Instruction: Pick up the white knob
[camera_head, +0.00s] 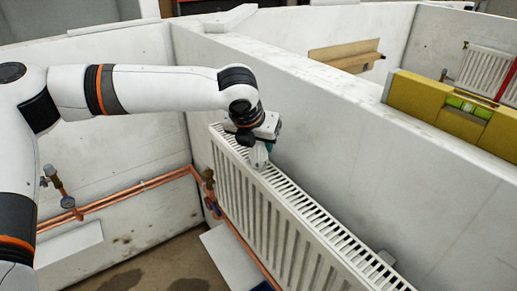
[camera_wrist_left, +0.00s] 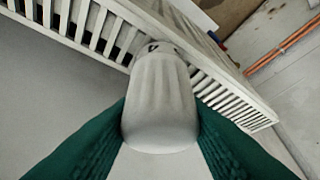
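The white knob (camera_wrist_left: 160,105) is in the left wrist view, ribbed and tapered, with its wide end near the camera and a small dark mark at its far end. My left gripper (camera_wrist_left: 160,118) has its green fingers against both sides of the knob and appears shut on it. In the head view my left gripper (camera_head: 264,150) is over the far end of the white radiator's top grille, with the pale knob (camera_head: 258,158) at its fingers. Whether the knob touches the radiator is unclear. My right gripper is not in view.
The white radiator (camera_head: 290,215) stands close along a pale partition wall (camera_head: 350,130). A yellow spirit level (camera_head: 440,103) rests on that wall. Copper pipes (camera_head: 130,190) and a valve (camera_head: 60,190) line the left wall. A wooden shelf (camera_head: 345,53) is beyond the partition.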

